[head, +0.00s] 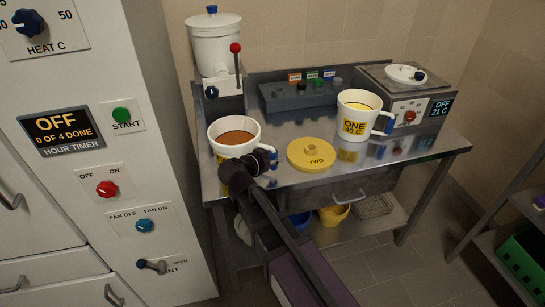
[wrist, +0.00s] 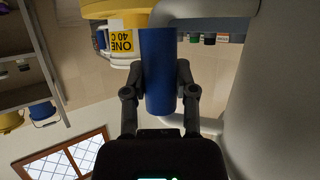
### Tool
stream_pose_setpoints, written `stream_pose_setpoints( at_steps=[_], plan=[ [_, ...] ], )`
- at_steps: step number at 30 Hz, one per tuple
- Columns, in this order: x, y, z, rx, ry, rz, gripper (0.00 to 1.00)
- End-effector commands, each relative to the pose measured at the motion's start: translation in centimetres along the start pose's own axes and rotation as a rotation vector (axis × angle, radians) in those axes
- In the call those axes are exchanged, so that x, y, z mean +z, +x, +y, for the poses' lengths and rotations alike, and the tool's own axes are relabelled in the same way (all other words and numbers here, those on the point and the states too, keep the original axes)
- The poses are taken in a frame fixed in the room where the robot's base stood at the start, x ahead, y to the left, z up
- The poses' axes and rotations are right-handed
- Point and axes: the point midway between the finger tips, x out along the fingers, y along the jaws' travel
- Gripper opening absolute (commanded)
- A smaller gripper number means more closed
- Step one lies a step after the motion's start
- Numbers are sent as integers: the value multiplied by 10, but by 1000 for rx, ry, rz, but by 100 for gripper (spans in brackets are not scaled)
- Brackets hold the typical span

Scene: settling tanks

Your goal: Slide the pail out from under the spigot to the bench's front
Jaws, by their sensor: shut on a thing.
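A white pail (head: 222,133) with brown liquid and a yellow label stands near the left front of the steel bench (head: 285,185), below and in front of the spigot (head: 211,92) of a white urn (head: 213,48). In the head view, my gripper (head: 264,158) is at the pail's front right side. In the wrist view, my gripper (wrist: 158,85) is shut on the pail's blue handle grip (wrist: 158,60), with one finger on each side. The pail's pale wall (wrist: 275,80) fills the right of that view. My arm hides part of the pail's front.
A yellow lid marked TWO (head: 310,155) lies close right of the pail. A second pail marked ONE (head: 353,106) stands farther right, beside a heater (head: 405,90). A red-knobbed lever (head: 236,48) rises behind the pail. A white cabinet (head: 80,210) is at left.

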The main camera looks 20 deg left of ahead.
Motion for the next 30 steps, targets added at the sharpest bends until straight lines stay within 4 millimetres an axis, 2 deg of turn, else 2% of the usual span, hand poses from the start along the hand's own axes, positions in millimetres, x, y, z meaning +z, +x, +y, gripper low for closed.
stream_pose_setpoints(
  at_steps=[13,14,17,30],
  plan=[
    [0,-1,0,0,0,-1,0],
    [0,-1,0,0,0,-1,45],
    [0,-1,0,0,0,-1,75],
    [0,-1,0,0,0,0,76]
  ],
)
